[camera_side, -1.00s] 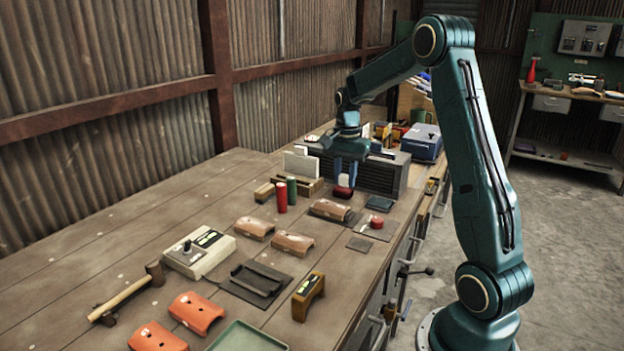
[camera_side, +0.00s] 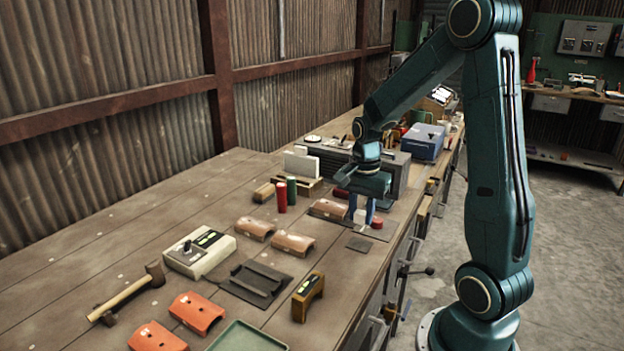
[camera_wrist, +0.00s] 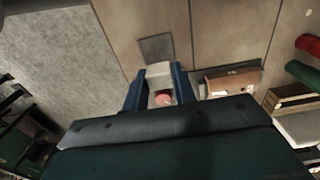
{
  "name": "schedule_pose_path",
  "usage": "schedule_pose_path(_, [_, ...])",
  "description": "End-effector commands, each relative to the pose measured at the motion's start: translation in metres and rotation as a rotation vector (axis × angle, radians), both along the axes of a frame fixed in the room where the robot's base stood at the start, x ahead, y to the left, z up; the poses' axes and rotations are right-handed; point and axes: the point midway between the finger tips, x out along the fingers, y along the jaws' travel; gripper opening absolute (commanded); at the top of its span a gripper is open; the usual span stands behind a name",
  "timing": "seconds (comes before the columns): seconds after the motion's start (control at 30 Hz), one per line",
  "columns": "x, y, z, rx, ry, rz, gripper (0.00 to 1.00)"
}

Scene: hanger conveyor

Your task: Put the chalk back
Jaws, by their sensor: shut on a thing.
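My gripper (camera_side: 361,208) has blue fingers and is shut on a white block, which I take as the chalk (camera_side: 360,215). I cannot tell whether the chalk touches the mat.
A grey square plate (camera_side: 359,244) lies in front of the gripper. A brown curved piece (camera_side: 327,208) lies to its left, with red (camera_side: 281,197) and green (camera_side: 292,190) cylinders beyond. A dark ribbed box (camera_side: 398,173) stands behind.

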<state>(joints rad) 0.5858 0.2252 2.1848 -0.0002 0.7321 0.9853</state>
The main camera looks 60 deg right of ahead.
Motion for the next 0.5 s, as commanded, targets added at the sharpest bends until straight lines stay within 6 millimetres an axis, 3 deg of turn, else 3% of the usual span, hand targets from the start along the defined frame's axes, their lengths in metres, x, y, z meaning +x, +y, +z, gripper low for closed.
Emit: schedule_pose_path(0.5, [-0.0042,0.0038,-0.0056,0.0,0.001,0.0,0.03])
